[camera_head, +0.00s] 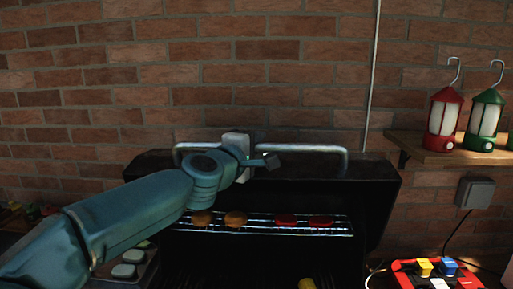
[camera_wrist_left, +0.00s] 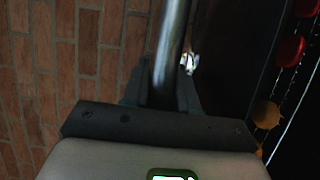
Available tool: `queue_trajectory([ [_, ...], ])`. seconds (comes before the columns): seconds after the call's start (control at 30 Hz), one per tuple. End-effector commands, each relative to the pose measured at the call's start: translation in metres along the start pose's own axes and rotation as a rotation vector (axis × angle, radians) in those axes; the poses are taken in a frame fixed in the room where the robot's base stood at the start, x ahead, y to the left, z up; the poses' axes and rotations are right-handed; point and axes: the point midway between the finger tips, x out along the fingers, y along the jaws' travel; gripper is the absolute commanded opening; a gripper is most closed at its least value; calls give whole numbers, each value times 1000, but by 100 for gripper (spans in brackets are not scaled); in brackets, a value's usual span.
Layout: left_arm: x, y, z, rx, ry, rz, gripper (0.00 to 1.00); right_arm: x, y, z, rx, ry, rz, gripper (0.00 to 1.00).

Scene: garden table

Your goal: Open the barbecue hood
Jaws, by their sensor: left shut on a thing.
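The black barbecue hood (camera_head: 378,190) stands raised in the middle of the head view, its dark inside facing me. Its metal bar handle (camera_head: 315,149) runs along the top edge. My left gripper (camera_head: 262,160) is at the handle, reaching in from the left. In the left wrist view the handle bar (camera_wrist_left: 174,45) passes between the fingers of my left gripper (camera_wrist_left: 160,92), which is shut on it. Part of the handle is hidden behind the wrist. My right gripper is not in view.
A wire rack (camera_head: 260,226) inside holds orange and red food pieces. A wooden shelf (camera_head: 450,152) at right carries a red lantern (camera_head: 443,115) and a green lantern (camera_head: 484,118). A red tray (camera_head: 405,280) with coloured items is at lower right. A brick wall stands close behind.

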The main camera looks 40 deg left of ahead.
Motion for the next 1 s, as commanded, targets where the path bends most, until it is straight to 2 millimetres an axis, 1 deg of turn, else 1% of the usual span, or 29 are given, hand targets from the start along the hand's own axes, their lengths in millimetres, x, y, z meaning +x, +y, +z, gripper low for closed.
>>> queue_trajectory([
  [0.03, -6, -12, 3, 7, -4, 15, 0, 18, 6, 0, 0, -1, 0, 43],
  [0.1, -15, -17, 7, 17, -3, 41, 0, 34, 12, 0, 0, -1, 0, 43],
  [0.2, -28, -21, 12, 32, -3, 79, 0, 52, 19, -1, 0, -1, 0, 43],
  [0.3, -39, -23, 17, 47, -3, 110, 0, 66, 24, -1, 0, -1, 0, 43],
  [0.47, -48, -22, 20, 58, -2, 138, 0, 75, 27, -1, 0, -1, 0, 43],
  [0.8, -50, -19, 20, 60, 0, 142, 0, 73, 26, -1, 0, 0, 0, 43],
  [0.83, -50, -19, 20, 60, 0, 142, 38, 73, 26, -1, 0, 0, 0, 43],
  [0.87, -50, -19, 20, 60, 0, 143, 48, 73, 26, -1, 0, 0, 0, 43],
  [1.0, -50, -18, 20, 59, 0, 143, 48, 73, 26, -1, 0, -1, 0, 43],
])
